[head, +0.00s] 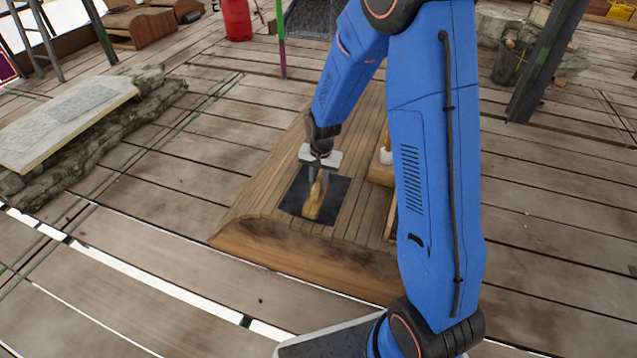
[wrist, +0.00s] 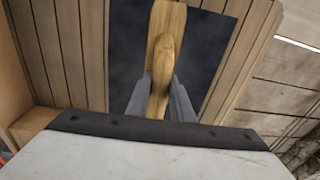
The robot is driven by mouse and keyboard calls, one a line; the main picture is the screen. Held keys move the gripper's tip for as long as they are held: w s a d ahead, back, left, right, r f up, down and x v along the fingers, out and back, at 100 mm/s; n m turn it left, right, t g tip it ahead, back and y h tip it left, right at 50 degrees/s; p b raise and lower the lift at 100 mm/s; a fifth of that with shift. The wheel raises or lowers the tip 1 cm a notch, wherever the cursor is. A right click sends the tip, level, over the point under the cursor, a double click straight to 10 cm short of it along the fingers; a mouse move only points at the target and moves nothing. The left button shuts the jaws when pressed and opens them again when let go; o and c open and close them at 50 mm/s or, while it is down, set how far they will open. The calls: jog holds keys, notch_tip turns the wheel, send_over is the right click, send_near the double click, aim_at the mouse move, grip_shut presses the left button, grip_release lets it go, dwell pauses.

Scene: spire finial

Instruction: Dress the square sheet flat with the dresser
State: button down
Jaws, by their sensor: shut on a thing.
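The square sheet (head: 297,194) is dark grey and lies on the wooden bench (head: 240,215). It also shows in the wrist view (wrist: 205,50). The dresser (head: 313,204) is a pale wooden block with a raised handle. In the wrist view the dresser (wrist: 166,20) is over the middle of the sheet. My gripper (head: 319,183) is shut on the dresser's handle, with a finger on each side. Whether the dresser's underside touches the sheet I cannot tell. My gripper hides part of the sheet.
A white object with a wooden handle (head: 386,155) stands on the bench right of the sheet, partly behind my arm. A pale stone slab (head: 70,118) lies on rough stones at the left. A red cylinder (head: 237,20) stands at the back. Plank floor left of the bench is clear.

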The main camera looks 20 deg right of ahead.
jog(key=shift+r, duration=0.1)
jog(key=shift+s+r, duration=0.1)
jog(key=shift+r, duration=1.9)
jog(key=shift+f, duration=0.1)
jog(key=shift+f, duration=2.15)
jog(key=shift+r, duration=0.1)
jog(key=shift+r, duration=2.05)
